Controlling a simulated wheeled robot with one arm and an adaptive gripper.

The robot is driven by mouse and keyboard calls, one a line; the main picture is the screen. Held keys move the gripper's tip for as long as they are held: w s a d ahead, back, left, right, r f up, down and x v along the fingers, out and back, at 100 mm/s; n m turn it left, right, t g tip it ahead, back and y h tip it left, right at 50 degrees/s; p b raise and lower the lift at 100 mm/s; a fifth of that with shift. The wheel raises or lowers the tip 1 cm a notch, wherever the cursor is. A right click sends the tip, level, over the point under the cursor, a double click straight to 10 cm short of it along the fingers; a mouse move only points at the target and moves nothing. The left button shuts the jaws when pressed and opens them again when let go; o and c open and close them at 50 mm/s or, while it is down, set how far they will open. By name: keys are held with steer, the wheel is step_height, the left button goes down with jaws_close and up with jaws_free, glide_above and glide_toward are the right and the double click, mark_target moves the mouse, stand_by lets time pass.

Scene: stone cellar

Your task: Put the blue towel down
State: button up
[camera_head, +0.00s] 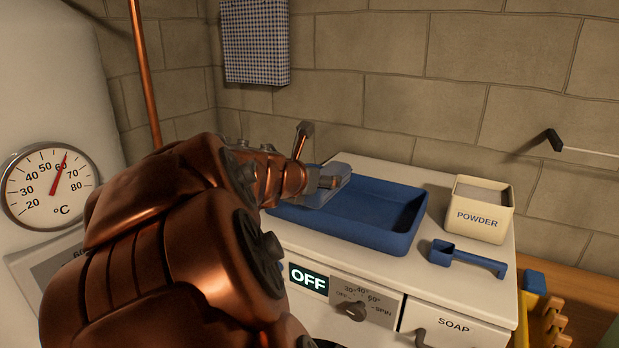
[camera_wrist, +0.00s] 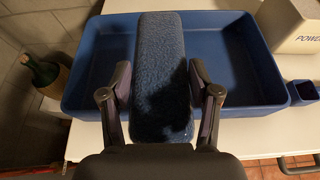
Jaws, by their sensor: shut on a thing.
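The blue towel (camera_wrist: 161,60) is a folded, fuzzy block. In the wrist view it lies between the two fingers of my gripper (camera_wrist: 161,95), which is shut on its sides. The towel is over the left part of a blue tray (camera_head: 408,236), which also shows in the wrist view (camera_wrist: 255,75). In the head view the towel (camera_head: 337,171) shows partly beyond my gripper (camera_head: 322,183), at the tray's left end. I cannot tell whether the towel touches the tray floor. My arm hides part of the tray's left side in the head view.
The tray stands on a white washing machine (camera_head: 462,291) reading OFF. A powder box (camera_head: 478,213) and a blue scoop (camera_head: 467,258) are right of the tray. A checked cloth (camera_head: 255,42) hangs on the wall. A green bottle (camera_wrist: 45,75) stands left, lower down. The tray's right part is empty.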

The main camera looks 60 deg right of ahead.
steer(key=shift+w+d+f+p, duration=0.45)
steer(key=shift+w+d+f, duration=0.3)
steer(key=shift+w+d, duration=0.55)
steer(key=shift+w+d+f+p, duration=0.4)
steer(key=shift+w+d+f, duration=0.4)
steer(key=shift+w+d, duration=0.55)
steer(key=shift+w+d+f+p, duration=0.45)
steer(key=shift+w+d+f, duration=0.3)
steer(key=shift+w+d, duration=0.55)
steer(key=shift+w+a+f, duration=0.15)
steer(key=shift+f, duration=0.45)
steer(key=o, duration=1.2)
